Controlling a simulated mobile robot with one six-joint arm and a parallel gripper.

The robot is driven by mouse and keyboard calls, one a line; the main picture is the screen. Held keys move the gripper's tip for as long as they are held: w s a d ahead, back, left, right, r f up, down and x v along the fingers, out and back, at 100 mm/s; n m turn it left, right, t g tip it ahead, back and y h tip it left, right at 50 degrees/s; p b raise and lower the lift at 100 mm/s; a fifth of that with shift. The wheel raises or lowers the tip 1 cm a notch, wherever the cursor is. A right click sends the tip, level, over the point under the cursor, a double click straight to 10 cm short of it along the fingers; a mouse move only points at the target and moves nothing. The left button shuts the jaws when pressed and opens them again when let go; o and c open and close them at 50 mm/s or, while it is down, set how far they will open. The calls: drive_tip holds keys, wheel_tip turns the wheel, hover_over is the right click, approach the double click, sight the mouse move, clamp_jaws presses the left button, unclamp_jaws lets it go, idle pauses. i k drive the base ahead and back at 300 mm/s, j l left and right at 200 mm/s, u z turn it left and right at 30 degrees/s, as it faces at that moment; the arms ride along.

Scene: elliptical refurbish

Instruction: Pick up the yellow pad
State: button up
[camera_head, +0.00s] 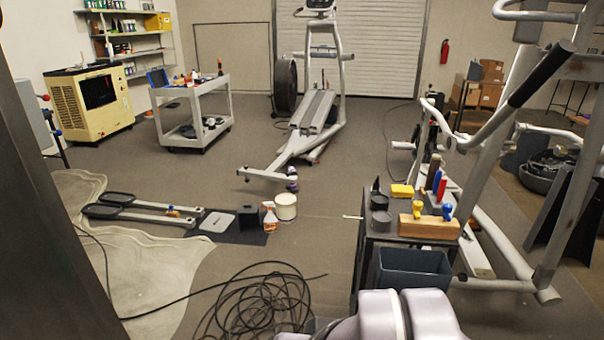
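The yellow pad (402,191) is a small, flat yellow block. It lies on top of a small dark table (386,238) right of the middle, near the back edge of the table top. Dark round containers sit to its left and a wooden block is in front of it. Nothing covers it. My gripper is not in view; only pale, rounded links of my arm show at the bottom edge, in front of the table.
The wooden block (428,227) has yellow- and blue-handled items on it. A dark bin (413,268) sits below the table top. A grey exercise machine (560,190) stands close on the right. Coiled black cable (262,303) lies on the floor left of the table.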

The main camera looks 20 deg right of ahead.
sight(401, 191)
drive_tip(key=i+z, duration=0.1)
drive_tip(key=i, duration=0.4)
drive_tip(key=i+j+z, duration=0.15)
drive_tip(key=i, duration=0.35)
drive_tip(key=i+j+z, duration=0.1)
drive_tip(key=i, duration=0.4)
drive_tip(key=i+j+z, duration=0.1)
drive_tip(key=i+j, duration=0.15)
drive_tip(key=i, duration=0.25)
drive_tip(key=i+j+z, duration=0.15)
drive_tip(key=i, duration=0.3)
drive_tip(key=i+l+z, duration=0.1)
drive_tip(key=z, duration=0.4)
drive_tip(key=i+z, duration=0.35)
drive_tip(key=z, duration=0.15)
drive_tip(key=i+z, duration=0.2)
drive_tip(key=z, duration=0.3)
drive_tip(key=i+j+z, duration=0.2)
drive_tip(key=z, duration=0.3)
drive_tip(key=i+j+z, duration=0.15)
drive_tip(key=z, duration=0.3)
drive_tip(key=i+j+z, duration=0.15)
drive_tip(key=j+z, duration=0.15)
drive_tip(key=z, duration=0.2)
drive_tip(key=j+z, duration=0.3)
drive_tip(key=z, duration=0.2)
drive_tip(key=i, duration=0.05)
